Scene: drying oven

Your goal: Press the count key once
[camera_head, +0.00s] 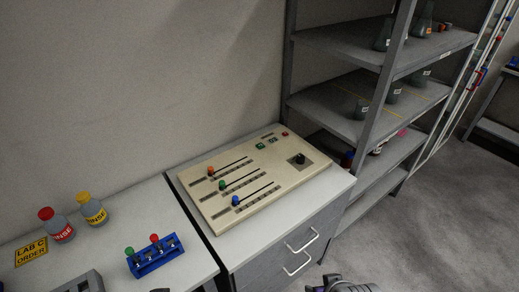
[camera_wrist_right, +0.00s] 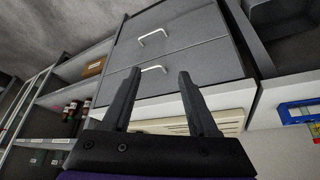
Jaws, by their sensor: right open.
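The beige control panel (camera_head: 225,205) lies on the white cabinet top (camera_head: 325,190) in the head view. It carries three sliders with orange, green and blue knobs, a black dial (camera_head: 300,158), a green key (camera_head: 260,146), a darker green key (camera_head: 273,140) and a red key or lamp (camera_head: 284,134). I cannot read which is the count key. My right gripper (camera_head: 341,285) shows partly at the bottom edge, in front of the cabinet and apart from the panel. In the right wrist view my right gripper (camera_wrist_right: 160,73) is open and empty. My left gripper is not in view.
A blue rack (camera_head: 155,262) with coloured-top items stands on the left bench, near red-capped (camera_head: 57,226) and yellow-capped (camera_head: 91,209) bottles. A metal shelf unit (camera_head: 340,105) with glassware stands right of the cabinet. Drawer handles (camera_head: 303,241) stick out in front. Floor at right is clear.

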